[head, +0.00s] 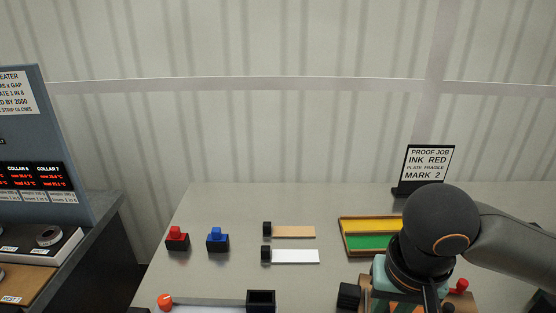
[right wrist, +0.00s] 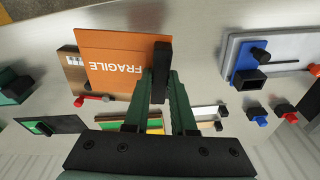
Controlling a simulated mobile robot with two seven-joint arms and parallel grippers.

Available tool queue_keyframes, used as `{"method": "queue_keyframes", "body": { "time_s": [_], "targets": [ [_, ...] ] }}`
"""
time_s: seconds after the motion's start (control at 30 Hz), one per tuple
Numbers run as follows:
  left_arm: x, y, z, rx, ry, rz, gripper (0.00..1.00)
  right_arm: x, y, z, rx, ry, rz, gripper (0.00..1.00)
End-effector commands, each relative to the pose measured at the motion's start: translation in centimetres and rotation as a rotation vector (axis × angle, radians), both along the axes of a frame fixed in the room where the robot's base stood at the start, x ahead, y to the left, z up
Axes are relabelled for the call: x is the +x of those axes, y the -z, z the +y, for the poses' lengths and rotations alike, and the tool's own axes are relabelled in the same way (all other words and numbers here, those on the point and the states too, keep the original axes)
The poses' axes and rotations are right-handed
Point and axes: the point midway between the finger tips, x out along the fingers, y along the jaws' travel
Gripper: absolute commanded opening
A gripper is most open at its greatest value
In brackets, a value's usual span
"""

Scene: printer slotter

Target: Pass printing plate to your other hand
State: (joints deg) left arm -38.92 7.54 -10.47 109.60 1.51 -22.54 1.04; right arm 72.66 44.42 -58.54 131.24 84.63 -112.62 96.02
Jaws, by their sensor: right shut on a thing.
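The printing plate (right wrist: 118,60) is an orange sheet marked FRAGILE with a black grip block (right wrist: 162,72) along its right edge in the right wrist view. My right gripper (right wrist: 160,88) is shut on this black block, with a green finger on either side. The plate's orange face is turned to the wrist camera. In the head view my right arm comes in from the right, and its dark wrist covers most of the gripper and the plate. My left gripper is in neither view.
A tan plate (head: 296,232) and a white plate (head: 296,256) lie on the table. Red (head: 177,240) and blue (head: 217,240) stampers stand left of them. A yellow and green tray (head: 366,226) and a sign (head: 430,165) are behind my right arm.

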Motion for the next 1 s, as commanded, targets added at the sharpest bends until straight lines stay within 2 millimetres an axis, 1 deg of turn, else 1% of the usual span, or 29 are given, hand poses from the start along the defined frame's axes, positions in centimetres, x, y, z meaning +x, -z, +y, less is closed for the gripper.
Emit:
{"method": "queue_keyframes", "body": {
  "time_s": [0.03,0.3,0.5,0.67,0.77,0.83,0.97,1.0],
  "targets": [
    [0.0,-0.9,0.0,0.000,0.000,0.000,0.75,0.4,0.1,-0.3,0.004,-0.021,0.009,0.00],
    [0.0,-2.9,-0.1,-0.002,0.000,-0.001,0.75,2.8,2.5,-1.8,0.000,-0.188,0.000,0.00],
    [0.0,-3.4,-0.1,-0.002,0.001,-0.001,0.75,3.6,3.7,-2.5,-0.013,-0.256,-0.010,0.00],
    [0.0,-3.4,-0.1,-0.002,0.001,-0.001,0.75,3.7,3.9,-2.6,-0.016,-0.268,-0.012,0.00],
    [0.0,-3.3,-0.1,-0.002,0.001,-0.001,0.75,3.8,3.7,-2.3,-0.014,-0.281,-0.013,0.00],
    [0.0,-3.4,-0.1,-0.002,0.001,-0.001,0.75,3.8,3.3,-1.7,-0.014,-0.307,-0.013,0.00],
    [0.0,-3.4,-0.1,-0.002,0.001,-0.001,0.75,3.8,1.9,0.4,-0.011,-0.408,-0.015,0.00],
    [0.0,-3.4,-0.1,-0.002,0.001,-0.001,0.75,3.9,1.3,1.3,-0.010,-0.448,-0.016,0.00]
  ]
}}
